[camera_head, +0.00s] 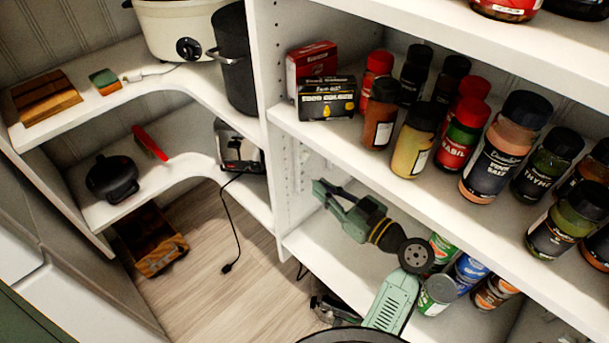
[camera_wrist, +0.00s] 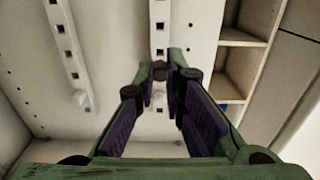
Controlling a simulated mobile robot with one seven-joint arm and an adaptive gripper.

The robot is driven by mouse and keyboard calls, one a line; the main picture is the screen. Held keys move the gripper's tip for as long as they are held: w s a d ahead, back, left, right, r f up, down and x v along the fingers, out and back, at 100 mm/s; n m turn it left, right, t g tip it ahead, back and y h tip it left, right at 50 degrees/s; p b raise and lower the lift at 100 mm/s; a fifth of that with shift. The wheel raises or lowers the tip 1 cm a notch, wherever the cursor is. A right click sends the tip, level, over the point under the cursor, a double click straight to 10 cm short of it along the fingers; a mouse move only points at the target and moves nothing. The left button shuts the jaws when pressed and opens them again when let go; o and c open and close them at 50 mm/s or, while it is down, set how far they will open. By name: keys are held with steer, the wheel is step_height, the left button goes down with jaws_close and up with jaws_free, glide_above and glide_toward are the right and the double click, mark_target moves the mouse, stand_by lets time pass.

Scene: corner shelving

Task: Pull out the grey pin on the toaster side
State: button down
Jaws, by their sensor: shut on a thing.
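The toaster (camera_head: 238,146) stands on the lower corner shelf, left of the white upright panel. My gripper (camera_head: 322,190) reaches into the bay right of that panel, below the spice shelf, with its fingertips close to the panel's row of holes. In the wrist view its fingertips (camera_wrist: 161,72) come together, shut on a small dark grey piece, the grey pin (camera_wrist: 160,70). Most of the pin is hidden by the fingertips. I cannot tell how far it sits in its hole.
Spice jars (camera_head: 415,138) and food colour boxes (camera_head: 326,97) crowd the shelf above my gripper. Several cans (camera_head: 437,295) stand on the shelf below, beside my forearm. A black cord (camera_head: 228,225) hangs from the toaster. Another pale pin (camera_wrist: 80,98) sticks out at left in the wrist view.

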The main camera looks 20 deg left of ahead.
steer(key=shift+b+v, duration=0.3)
steer(key=shift+v, duration=0.7)
